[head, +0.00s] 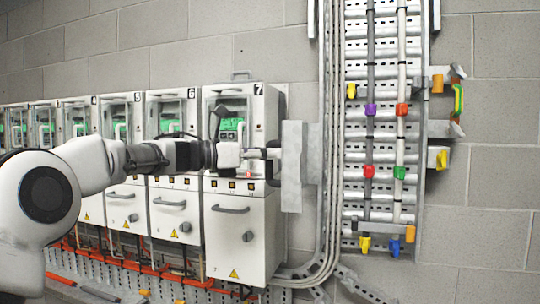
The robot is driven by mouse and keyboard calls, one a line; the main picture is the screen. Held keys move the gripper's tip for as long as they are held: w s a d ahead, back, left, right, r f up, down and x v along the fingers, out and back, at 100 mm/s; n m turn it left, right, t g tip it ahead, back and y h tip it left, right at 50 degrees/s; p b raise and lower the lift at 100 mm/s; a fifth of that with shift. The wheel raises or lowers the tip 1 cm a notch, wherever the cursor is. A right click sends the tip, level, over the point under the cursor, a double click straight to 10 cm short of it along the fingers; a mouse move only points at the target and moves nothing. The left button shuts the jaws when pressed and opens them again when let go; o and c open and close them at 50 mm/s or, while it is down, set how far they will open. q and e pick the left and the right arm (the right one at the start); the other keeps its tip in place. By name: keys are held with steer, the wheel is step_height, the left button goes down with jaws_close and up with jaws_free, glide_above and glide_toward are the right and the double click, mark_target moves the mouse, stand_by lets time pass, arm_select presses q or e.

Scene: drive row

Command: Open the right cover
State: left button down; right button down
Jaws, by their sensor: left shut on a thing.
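The right cover (232,105) is the clear upper front of the cabinet marked 7, the rightmost in the row. Green parts show behind it. My left gripper (272,153) reaches across the lower part of this front from the left. Its fingers are shut near the front's right side, apparently on the cover's handle. The gripper hides the grip itself and much of the lower window, so I cannot tell how far the cover stands open. My right gripper is not in view.
A grey metal plate (293,180) stands right beside the fingertips. Vertical conduits (328,120) and a cable ladder (385,190) with coloured clips are farther right. Other numbered cabinets (174,212) line the left. Below cabinet 7's window is a drawer-like door with a handle (231,210).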

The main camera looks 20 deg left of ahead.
arm_select(q)
steer(key=shift+r, duration=0.15)
steer(key=c, duration=1.3)
jaws_free()
steer(key=shift+o, duration=1)
steer(key=shift+w, duration=0.1)
steer(key=shift+d, duration=0.15)
steer(key=v, duration=1.2)
